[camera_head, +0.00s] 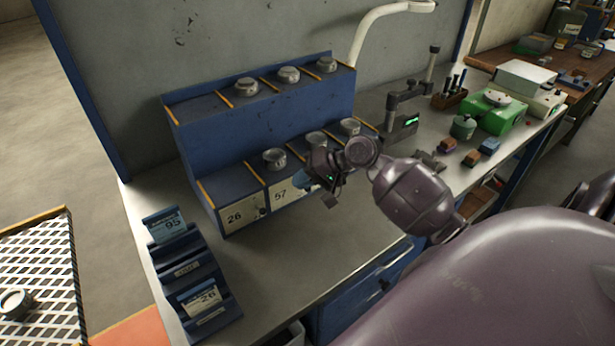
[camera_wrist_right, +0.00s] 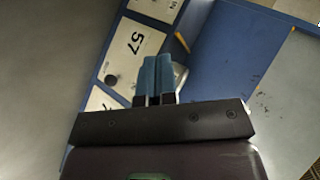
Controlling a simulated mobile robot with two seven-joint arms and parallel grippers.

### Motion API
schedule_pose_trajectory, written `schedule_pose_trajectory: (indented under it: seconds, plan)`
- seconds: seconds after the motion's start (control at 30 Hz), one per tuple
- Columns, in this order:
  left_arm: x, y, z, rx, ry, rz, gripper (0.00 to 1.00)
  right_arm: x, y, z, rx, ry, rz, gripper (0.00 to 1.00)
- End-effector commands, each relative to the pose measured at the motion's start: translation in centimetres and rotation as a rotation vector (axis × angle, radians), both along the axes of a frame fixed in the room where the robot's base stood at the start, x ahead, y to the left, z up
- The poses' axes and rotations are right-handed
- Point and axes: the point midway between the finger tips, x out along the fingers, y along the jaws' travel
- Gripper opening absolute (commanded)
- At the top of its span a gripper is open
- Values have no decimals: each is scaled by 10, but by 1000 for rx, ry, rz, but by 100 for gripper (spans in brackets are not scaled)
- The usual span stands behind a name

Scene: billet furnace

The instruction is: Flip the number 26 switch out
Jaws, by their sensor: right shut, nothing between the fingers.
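The blue two-tier rack (camera_head: 250,140) stands on the bench, with white number plates along its lower front. The number 26 plate (camera_head: 234,216) is at the left end, with a small switch (camera_head: 262,211) at its right side; its exact position is too small to tell. The 57 plate (camera_head: 283,193) is beside it and also shows in the right wrist view (camera_wrist_right: 135,42), with a dark round knob (camera_wrist_right: 110,80). My right gripper (camera_head: 303,179) is shut and empty in front of the rack near the 57 plate; its blue fingers (camera_wrist_right: 156,75) are together. My left gripper is out of view.
Metal weights (camera_head: 274,158) sit on both tiers. A blue card stand (camera_head: 190,285) with cards 95 and 26 is at the front left. A microscope-like stand (camera_head: 405,105) and a green device (camera_head: 493,112) are to the right. Bare bench lies before the rack.

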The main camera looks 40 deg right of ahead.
Motion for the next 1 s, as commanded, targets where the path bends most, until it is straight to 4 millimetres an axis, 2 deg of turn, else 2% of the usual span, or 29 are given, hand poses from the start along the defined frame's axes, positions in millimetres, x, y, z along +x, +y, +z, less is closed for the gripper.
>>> schedule_pose_trajectory:
  seconds: [0.33,0.6,1.0]
  plan:
    - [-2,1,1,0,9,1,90,37,35,-36,1,1,2,0]
    - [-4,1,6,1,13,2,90,30,60,-52,0,1,1,0]
    - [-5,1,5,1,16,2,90,30,65,-56,-1,0,0,0]
